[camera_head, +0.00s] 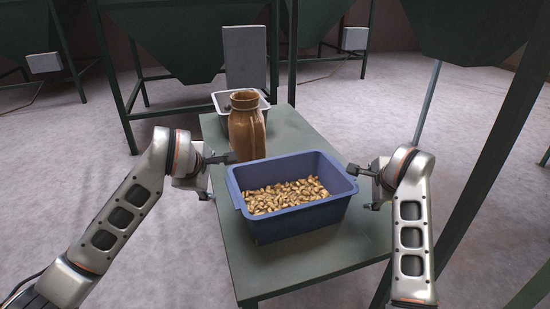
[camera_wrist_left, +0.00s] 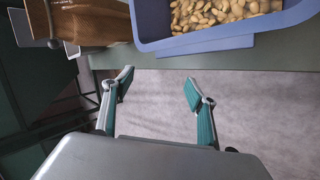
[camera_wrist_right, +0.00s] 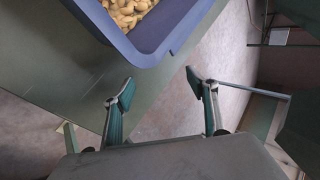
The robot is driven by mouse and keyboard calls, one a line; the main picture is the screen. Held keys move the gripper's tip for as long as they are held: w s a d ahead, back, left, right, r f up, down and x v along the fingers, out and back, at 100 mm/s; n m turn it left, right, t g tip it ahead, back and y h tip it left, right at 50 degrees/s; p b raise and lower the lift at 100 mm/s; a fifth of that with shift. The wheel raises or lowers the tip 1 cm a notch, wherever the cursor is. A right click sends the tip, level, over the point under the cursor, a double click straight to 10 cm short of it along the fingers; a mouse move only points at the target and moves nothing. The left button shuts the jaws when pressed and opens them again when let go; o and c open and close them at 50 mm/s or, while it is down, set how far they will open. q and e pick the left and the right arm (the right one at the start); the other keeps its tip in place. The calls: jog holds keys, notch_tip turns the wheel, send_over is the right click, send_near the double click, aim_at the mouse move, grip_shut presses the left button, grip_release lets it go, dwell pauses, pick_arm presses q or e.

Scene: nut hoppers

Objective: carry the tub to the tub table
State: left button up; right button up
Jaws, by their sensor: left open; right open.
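A blue tub (camera_head: 290,229) with nuts in it (camera_head: 285,195) stands on a narrow green table (camera_head: 240,270). My left gripper (camera_head: 222,160) is open just off the tub's left side, near its back left corner; the tub's rim (camera_wrist_left: 205,42) shows ahead of its spread fingers in the left wrist view. My right gripper (camera_head: 358,170) is open close to the tub's right end; the tub's wall (camera_wrist_right: 165,40) shows ahead of its fingers in the right wrist view. Both grippers look empty. I cannot tell from the head view whether the right fingers touch the tub.
A brown jug-like sack (camera_head: 246,128) stands on the table just behind the tub. Behind it are a pale tray (camera_head: 220,99) and a grey upright panel (camera_head: 245,60). Green hoppers on legs (camera_head: 180,40) stand around. The floor at left (camera_head: 60,170) is clear.

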pick_arm(q)
jog(key=v, duration=0.6)
pick_arm(e)
jog(key=v, duration=1.2)
